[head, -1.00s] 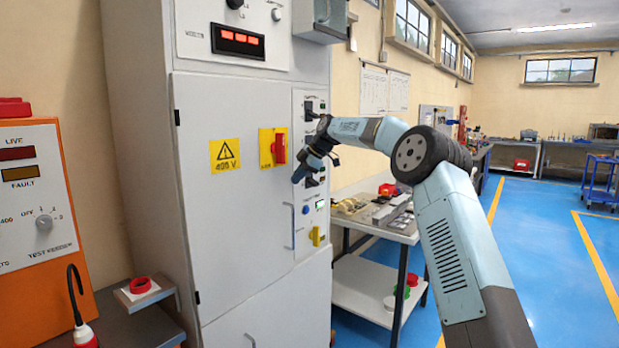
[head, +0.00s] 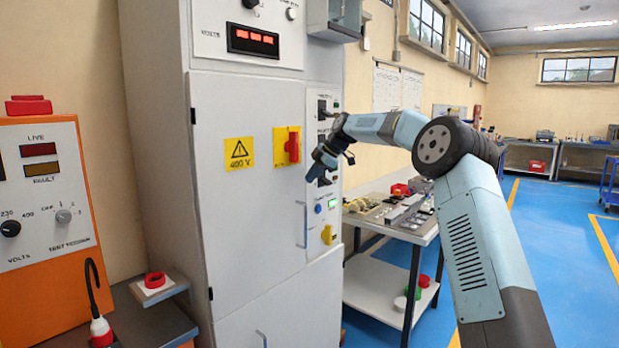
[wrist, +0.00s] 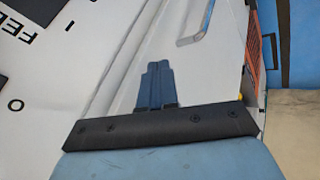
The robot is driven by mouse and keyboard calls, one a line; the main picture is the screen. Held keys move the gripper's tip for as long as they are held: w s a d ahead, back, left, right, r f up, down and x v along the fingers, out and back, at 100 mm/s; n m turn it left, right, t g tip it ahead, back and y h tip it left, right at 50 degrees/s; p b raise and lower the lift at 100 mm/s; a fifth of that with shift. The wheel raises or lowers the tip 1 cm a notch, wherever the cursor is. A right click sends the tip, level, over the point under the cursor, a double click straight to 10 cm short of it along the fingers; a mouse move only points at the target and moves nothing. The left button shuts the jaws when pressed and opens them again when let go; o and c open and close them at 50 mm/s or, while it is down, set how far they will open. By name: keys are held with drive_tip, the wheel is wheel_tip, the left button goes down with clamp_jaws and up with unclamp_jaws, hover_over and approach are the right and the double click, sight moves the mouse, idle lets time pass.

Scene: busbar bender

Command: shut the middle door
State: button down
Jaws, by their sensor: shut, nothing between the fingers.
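The middle door (head: 245,205) is the tall grey panel of the cabinet, with a yellow 400 V sign and a red switch (head: 292,147) on a yellow plate. It looks flush or nearly flush with the cabinet front; I cannot tell if a small gap remains. Its bar handle (head: 301,224) is near the right edge and also shows in the wrist view (wrist: 196,22). My gripper (head: 312,174) is at the door's right edge, above the handle and right of the red switch. Its dark blue fingers (wrist: 158,85) are together and empty. Contact with the door cannot be told.
A control strip (head: 327,208) with knobs and a blue button runs right of the door. A lower door (head: 285,305) is below. A workbench (head: 400,225) with parts stands to the right. An orange test unit (head: 50,200) stands left. Blue floor is free farther right.

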drive_tip(key=w+d+f+v, duration=0.1)
drive_tip(key=d+v, duration=0.1)
drive_tip(key=v, duration=0.9)
drive_tip(key=s+r+m+h, duration=0.1)
drive_tip(key=s+m+h, duration=0.15)
drive_tip(key=s, duration=0.65)
drive_tip(key=s+d+r+m+t+h, duration=0.15)
drive_tip(key=s+m, duration=0.25)
drive_tip(key=s, duration=0.6)
drive_tip(key=s+r+m+h, duration=0.1)
drive_tip(key=s+m, duration=0.3)
drive_tip(key=s, duration=0.5)
drive_tip(key=s+d+f+m, duration=0.3)
drive_tip(key=s+f+m, duration=0.1)
drive_tip(key=s, duration=0.6)
drive_tip(key=s+d+f+m+t+h, duration=0.1)
drive_tip(key=s+d+f+m, duration=0.3)
drive_tip(key=s, duration=0.6)
drive_tip(key=s+d+f+m, duration=0.4)
drive_tip(key=s+f, duration=0.1)
drive_tip(key=s, duration=0.6)
drive_tip(key=shift+f+h, duration=0.25)
drive_tip(key=shift+h, duration=0.15)
drive_tip(key=shift+a, duration=0.15)
